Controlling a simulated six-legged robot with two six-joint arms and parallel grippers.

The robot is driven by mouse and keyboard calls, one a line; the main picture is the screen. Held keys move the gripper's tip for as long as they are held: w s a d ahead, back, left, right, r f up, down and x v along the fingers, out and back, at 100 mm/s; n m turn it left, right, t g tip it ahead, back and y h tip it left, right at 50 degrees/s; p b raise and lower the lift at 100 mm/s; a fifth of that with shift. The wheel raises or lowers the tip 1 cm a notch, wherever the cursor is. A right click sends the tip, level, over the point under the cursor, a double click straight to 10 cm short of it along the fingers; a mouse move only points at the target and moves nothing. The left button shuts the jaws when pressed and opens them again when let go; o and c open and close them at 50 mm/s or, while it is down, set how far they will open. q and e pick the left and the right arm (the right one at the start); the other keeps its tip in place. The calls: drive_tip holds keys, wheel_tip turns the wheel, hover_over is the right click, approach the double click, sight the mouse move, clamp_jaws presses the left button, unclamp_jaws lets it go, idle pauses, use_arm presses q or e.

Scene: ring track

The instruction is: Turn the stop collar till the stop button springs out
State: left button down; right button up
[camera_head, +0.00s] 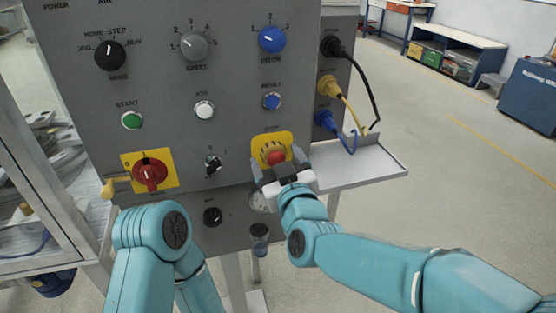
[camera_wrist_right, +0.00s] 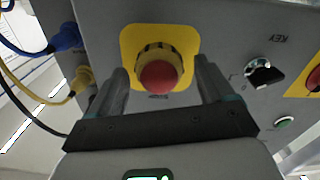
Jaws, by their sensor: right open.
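The red stop button (camera_head: 275,156) sits on a yellow plate low on the grey control panel, with a ribbed yellow-brown collar (camera_head: 266,149) around it. In the right wrist view the stop button (camera_wrist_right: 158,76) shows in front of its collar (camera_wrist_right: 157,56), on the yellow plate (camera_wrist_right: 133,38). My right gripper (camera_head: 277,169) is at the plate, fingers apart. In the wrist view the right gripper's fingers (camera_wrist_right: 163,80) stand on either side of the collar, with gaps showing, holding nothing. My left arm comes in at the lower left; its gripper is not visible.
A red rotary switch (camera_head: 150,174) and a key switch (camera_head: 212,163) are left of the stop button. Black, yellow and blue cables (camera_head: 352,110) hang from plugs at the panel's right side, above a grey shelf (camera_head: 360,168). Open floor lies to the right.

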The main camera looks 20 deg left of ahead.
drive_tip(key=c, duration=1)
drive_tip(key=shift+f+m+b, duration=0.2)
drive_tip(key=shift+m+b, duration=0.3)
drive_tip(key=shift+b, duration=0.25)
drive_tip(key=shift+c, duration=0.2)
drive_tip(key=m+b, duration=0.3)
drive_tip(key=shift+f, duration=0.1)
drive_tip(key=m+b, duration=0.2)
drive_tip(key=m, duration=0.1)
drive_tip(key=shift+b, duration=0.35)
drive_tip(key=shift+m+b, duration=0.65)
drive_tip(key=shift+m, duration=0.55)
drive_tip(key=shift+r, duration=0.2)
drive_tip(key=o, duration=1)
